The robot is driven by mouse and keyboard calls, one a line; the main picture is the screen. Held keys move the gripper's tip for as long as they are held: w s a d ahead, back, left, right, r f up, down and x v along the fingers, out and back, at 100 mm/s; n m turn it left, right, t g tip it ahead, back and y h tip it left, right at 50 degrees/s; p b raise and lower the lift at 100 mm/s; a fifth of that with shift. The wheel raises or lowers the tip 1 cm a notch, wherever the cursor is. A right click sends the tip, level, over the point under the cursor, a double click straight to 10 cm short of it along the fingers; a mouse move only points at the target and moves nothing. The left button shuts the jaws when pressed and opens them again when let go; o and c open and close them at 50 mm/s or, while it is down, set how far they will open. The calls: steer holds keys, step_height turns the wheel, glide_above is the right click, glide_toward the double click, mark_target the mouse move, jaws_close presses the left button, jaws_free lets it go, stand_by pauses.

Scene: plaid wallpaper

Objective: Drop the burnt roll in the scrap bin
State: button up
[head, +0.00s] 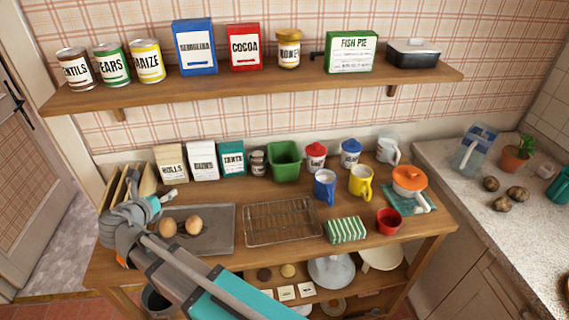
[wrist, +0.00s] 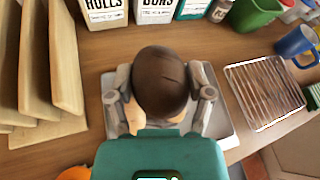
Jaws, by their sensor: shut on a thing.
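My gripper (wrist: 164,92) is shut on a dark brown burnt roll (wrist: 160,78), with one finger on each side of it in the wrist view. In the head view my gripper (head: 128,215) is at the left end of the table, beside a grey baking tray (head: 220,215). The roll cannot be made out there behind my gripper. Two lighter rolls (head: 182,226) lie on the tray. A green open bin (head: 284,160) stands at the back of the table. A dark bucket (head: 155,301) is partly visible low at the left. I cannot tell which is the scrap bin.
Wooden boards (wrist: 30,70) stand upright just left of my gripper. Packets (head: 202,160) line the back of the table. A wire rack (head: 283,221), blue mug (head: 325,187), yellow mug (head: 361,182) and striped cloth (head: 346,230) lie to the right. A loaded shelf (head: 250,86) hangs above.

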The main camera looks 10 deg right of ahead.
steer(key=w+d+r+m+g+h+p, duration=0.1)
steer(key=w+d+r+m+h, duration=0.1)
steer(key=w+d, duration=0.5)
steer(key=w+d+r+m+g+h+p, duration=0.1)
steer(key=w+d, duration=0.6)
steer(key=d, duration=1.2)
steer(key=w+d+r+m+g+h+p, duration=0.2)
steer(key=w+d, duration=0.5)
steer(key=d, duration=0.6)
steer(key=shift+w+r+m+g+h+p, duration=0.3)
steer(key=shift+m+g+h+p, duration=0.45)
steer(key=shift+m, duration=0.25)
steer(key=shift+f, duration=0.15)
steer(key=shift+f+b, duration=2.9)
steer(key=shift+b, duration=0.2)
steer(key=o, duration=1.1)
